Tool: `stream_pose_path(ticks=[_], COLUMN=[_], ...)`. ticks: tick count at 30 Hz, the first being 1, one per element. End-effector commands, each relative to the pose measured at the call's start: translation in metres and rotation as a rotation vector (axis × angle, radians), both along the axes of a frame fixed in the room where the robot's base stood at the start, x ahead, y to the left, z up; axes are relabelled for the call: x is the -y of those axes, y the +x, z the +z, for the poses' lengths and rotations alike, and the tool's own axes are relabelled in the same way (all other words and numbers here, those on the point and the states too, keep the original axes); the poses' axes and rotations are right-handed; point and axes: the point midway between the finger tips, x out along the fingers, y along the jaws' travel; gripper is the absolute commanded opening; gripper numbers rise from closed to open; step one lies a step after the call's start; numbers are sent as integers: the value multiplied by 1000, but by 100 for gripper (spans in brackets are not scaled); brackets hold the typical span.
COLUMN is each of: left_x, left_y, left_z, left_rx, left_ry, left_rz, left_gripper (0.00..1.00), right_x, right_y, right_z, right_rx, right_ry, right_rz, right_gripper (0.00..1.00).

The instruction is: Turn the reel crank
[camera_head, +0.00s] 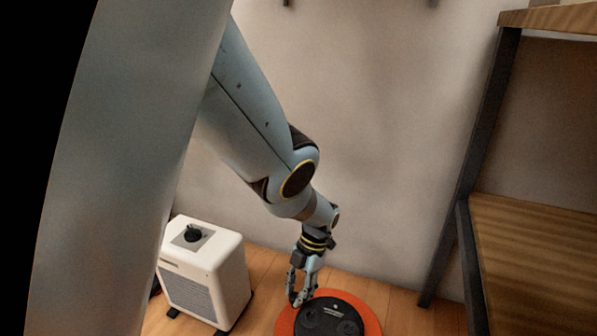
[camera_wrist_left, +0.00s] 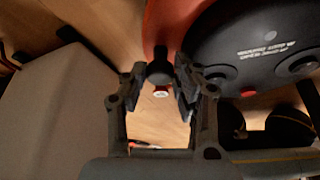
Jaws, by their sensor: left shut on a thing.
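The reel shows an orange rim (camera_head: 371,315) and a black hub (camera_head: 335,316) at the bottom of the head view. In the left wrist view its black hub (camera_wrist_left: 240,50) fills the upper right, with the orange rim (camera_wrist_left: 165,20) beside it. My left gripper (camera_head: 299,301) reaches down at the reel's left edge. In the left wrist view my left gripper (camera_wrist_left: 160,82) has its fingers on both sides of a dark knob (camera_wrist_left: 159,69) with a red and white end, which looks like the crank handle. It is shut on this knob. My right gripper is not in view.
A white boxy unit (camera_head: 205,270) with a dark knob on top stands on the wooden floor left of the reel. A shelf (camera_head: 535,235) with dark legs stands at the right. Bare floor (camera_head: 405,318) shows between reel and shelf, and a plain wall is behind.

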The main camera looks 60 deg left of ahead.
Motion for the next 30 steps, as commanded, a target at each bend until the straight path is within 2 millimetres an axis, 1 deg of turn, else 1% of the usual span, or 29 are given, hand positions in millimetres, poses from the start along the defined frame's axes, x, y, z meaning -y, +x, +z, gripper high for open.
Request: stream_pose_path(ticks=[1, 11, 12, 14, 30], left_x=[-8, -8, -8, -8, -4], left_y=[-6, -8, -9, -9, -5], left_z=[0, -1, -1, -1, 0], left_rx=[-9, -14, -15, -15, -8], left_ry=[13, 12, 12, 10, 6], left_rz=[1, 3, 3, 2, 2], left_gripper=[0, 0, 29, 36, 36], right_x=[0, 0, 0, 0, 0], right_y=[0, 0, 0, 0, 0], right_z=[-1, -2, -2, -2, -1], right_rx=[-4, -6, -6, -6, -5], right_ry=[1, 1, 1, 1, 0], right_rz=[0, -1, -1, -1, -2], right_gripper=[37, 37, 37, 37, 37])
